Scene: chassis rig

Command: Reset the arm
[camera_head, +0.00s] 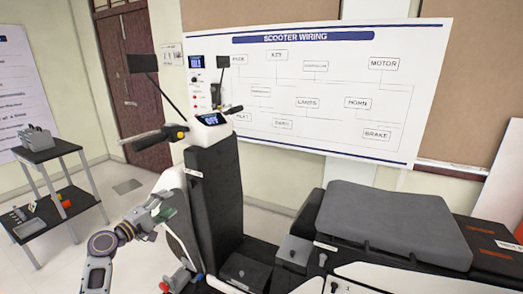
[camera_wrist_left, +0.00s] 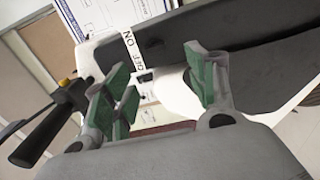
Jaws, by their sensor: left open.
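My left arm comes in at the lower left of the head view, and its left gripper (camera_head: 160,212) is beside the lower front of the scooter rig (camera_head: 216,185). In the left wrist view the gripper (camera_wrist_left: 162,85) has its green-padded fingers spread apart, with nothing held between them. Behind the fingers is the rig's dark and white bodywork with an ON/OFF label (camera_wrist_left: 128,45). Whether a finger touches the bodywork cannot be told. My right gripper is not in view.
The handlebar grip (camera_head: 150,138) juts out above the left gripper; it also shows in the left wrist view (camera_wrist_left: 45,135). A grey seat (camera_head: 390,222) lies at the right. A shelf cart (camera_head: 52,155) stands at the far left. Floor between cart and rig is clear.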

